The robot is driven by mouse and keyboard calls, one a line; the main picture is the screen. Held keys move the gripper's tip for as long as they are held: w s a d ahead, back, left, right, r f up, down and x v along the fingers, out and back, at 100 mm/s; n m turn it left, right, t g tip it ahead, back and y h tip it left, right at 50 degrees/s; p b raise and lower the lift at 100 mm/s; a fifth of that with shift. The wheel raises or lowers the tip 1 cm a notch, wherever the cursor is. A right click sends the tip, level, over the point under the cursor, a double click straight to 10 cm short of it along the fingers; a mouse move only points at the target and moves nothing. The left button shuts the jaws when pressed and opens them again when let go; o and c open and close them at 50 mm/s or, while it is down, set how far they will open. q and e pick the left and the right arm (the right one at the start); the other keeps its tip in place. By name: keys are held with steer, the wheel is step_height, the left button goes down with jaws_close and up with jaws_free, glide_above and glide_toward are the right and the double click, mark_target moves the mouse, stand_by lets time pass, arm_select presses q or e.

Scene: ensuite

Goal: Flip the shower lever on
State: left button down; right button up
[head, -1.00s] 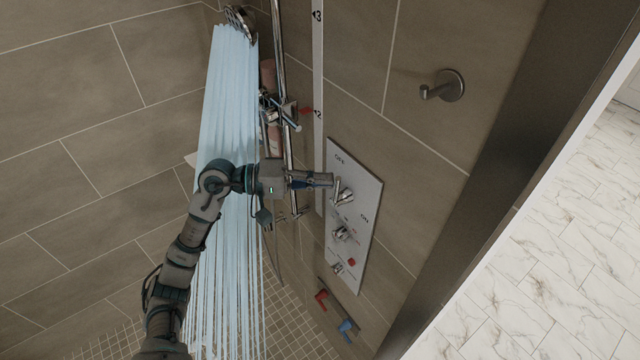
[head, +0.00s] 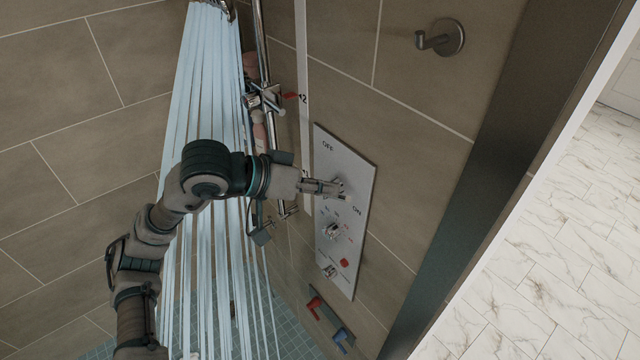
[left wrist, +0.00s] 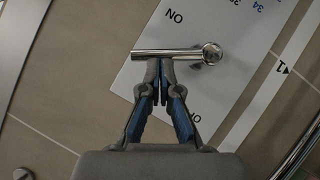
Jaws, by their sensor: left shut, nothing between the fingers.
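The shower lever (left wrist: 165,54) is a chrome bar with a round knob end on a white control panel (head: 362,215), which carries the words OFF and ON. In the left wrist view the bar lies sideways, near the ON print. My left gripper (left wrist: 158,66) is shut and empty, its fingertips at the bar's side, seemingly touching it. In the head view my left gripper (head: 338,188) is in front of the upper part of the panel and covers much of the lever. Water (head: 205,90) falls in streams from the shower head (head: 222,8). My right gripper is out of view.
Below the lever, the panel has smaller chrome knobs (head: 333,231) and a red button (head: 344,262). A red handle (head: 313,305) and a blue handle (head: 341,337) sit lower down. A chrome rail (head: 262,45) stands left of the panel; a wall hook (head: 445,38) is upper right.

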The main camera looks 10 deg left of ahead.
arm_select(q)
steer(key=f+m+y+b, duration=0.1)
steer(key=s+d+t+y+b, duration=0.1)
steer(key=d+f+m+b, duration=0.1)
steer(key=shift+s+f+m+t+y, duration=0.25)
steer(key=shift+f+m+t+y, duration=0.05)
steer(key=shift+f+y, duration=0.1)
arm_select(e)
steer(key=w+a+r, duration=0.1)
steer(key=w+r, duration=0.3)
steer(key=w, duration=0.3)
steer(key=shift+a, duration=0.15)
arm_select(q)
steer(key=shift+r, duration=0.1)
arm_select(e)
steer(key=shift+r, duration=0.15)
